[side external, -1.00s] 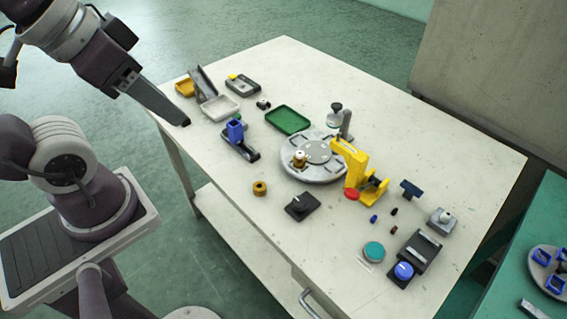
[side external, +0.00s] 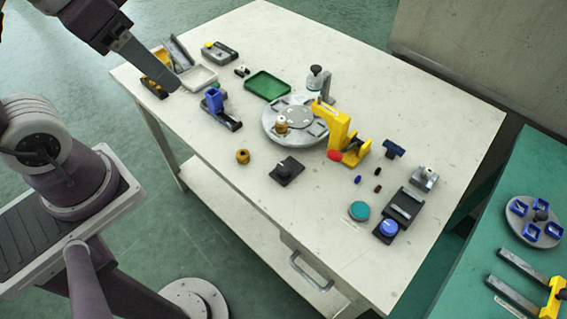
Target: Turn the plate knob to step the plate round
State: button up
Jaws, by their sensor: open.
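The round grey plate (side external: 275,137) lies flat near the middle of the table, with a paler disc at its centre. A brass piece with a white top (side external: 281,124) stands on its left part. A black block with a small dark knob (side external: 286,170) sits on the table just in front of the plate, apart from it; I cannot tell for sure that it is the plate knob. My gripper (side external: 174,88) is at the upper left, near the table's left end, well away from plate and block. It is open, and nothing shows between its fingers.
A yellow stand (side external: 333,127) overhangs the plate's right side, and a grey-topped post (side external: 316,80) stands behind it. The front left tabletop is mostly clear.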

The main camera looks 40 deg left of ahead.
jog(key=w+d+f+m+g+h, duration=0.1)
jog(key=w+d+f+m+g, duration=0.2)
jog(key=w, duration=0.5)
jog(key=m+g+y, duration=0.1)
jog(key=m+g, duration=0.1)
jog(key=m, duration=0.3)
send_over(284, 166)
notch_tip(284, 166, down, 21)
jog(key=shift+r, duration=0.2)
jog(key=shift+y, duration=0.3)
notch_tip(284, 166, down, 8)
jog(key=shift+r, duration=0.1)
grip_shut()
